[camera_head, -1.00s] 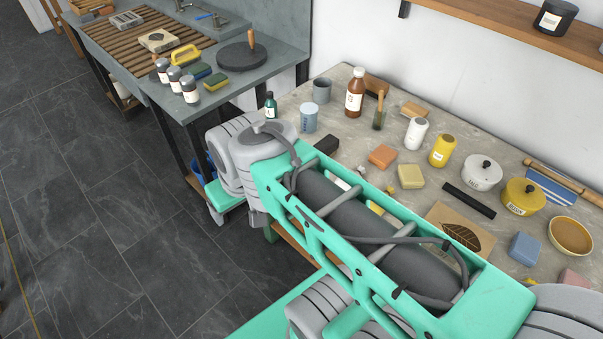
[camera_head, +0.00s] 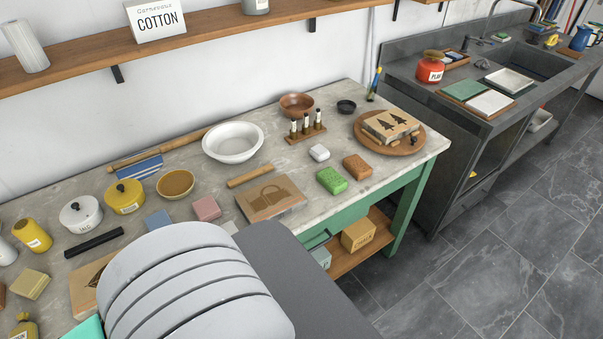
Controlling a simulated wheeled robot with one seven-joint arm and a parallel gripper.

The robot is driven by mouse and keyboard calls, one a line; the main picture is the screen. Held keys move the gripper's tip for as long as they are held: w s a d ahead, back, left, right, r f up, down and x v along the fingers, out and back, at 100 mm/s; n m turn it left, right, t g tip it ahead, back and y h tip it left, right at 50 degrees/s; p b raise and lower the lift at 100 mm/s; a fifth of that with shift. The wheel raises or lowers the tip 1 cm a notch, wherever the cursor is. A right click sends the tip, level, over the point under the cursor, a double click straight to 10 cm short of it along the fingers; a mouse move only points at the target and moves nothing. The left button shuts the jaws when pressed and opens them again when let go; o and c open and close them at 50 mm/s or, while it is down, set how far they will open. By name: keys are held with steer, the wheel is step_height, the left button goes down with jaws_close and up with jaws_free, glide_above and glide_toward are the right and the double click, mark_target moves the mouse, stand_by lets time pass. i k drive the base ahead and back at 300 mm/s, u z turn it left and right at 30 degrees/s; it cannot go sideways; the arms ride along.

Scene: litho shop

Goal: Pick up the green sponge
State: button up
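A bright green sponge (camera_head: 331,180) lies on the worktable (camera_head: 425,148), towards its right end and near the front edge. A brown block (camera_head: 357,166) lies just to its right, apart from it. A pale grey-white block (camera_head: 319,152) lies behind it. Nothing covers the sponge. My gripper is not in the picture. Only grey and green links of my arm show at the bottom, left of the sponge and apart from it in the picture.
A stamp block with a bag print (camera_head: 270,198) lies left of the sponge. A round wooden board (camera_head: 408,144) bears a tree-print block (camera_head: 390,124) behind right. A rack of small bottles (camera_head: 306,132) and a white bowl (camera_head: 233,141) stand further back.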

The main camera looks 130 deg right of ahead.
mark_target(329, 178)
steer(key=u, duration=0.4)
steer(key=i, duration=0.9)
steer(key=z, duration=5.45)
steer(key=i, duration=0.5)
steer(key=z, duration=0.05)
